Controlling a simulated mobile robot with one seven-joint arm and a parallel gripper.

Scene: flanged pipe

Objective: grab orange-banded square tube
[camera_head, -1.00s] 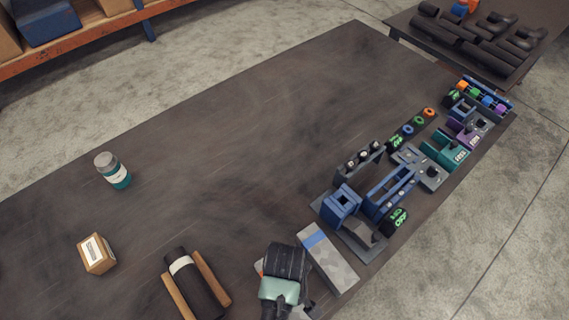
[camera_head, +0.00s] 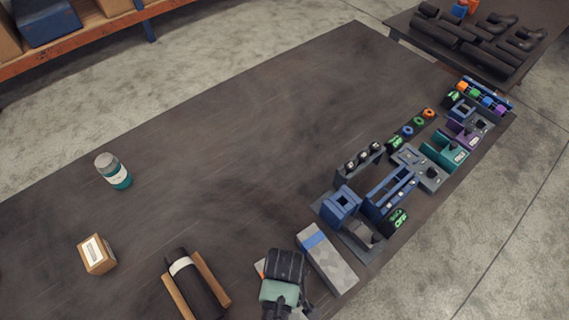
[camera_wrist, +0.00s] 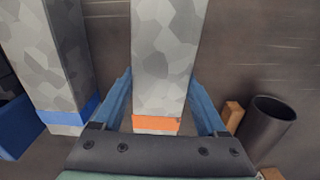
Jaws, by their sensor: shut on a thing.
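The orange-banded square tube (camera_wrist: 162,60) is grey with an angular camouflage pattern and has an orange band near its close end in the wrist view. My gripper (camera_wrist: 160,100) has its blue fingers on both sides of the tube and is shut on it. In the head view my gripper (camera_head: 284,275) covers most of this tube, and only a little orange shows at its left side. A similar square tube with a blue band (camera_head: 327,260) lies just to the right; it also shows at the left of the wrist view (camera_wrist: 55,60).
Blue and grey fixtures (camera_head: 342,205) stand right of the blue-banded tube. A dark round pipe (camera_head: 195,285) lies between wooden rails at the left. A small cardboard box (camera_head: 97,254) and a teal-and-white jar (camera_head: 113,171) stand farther left. The table's middle (camera_head: 230,150) is clear.

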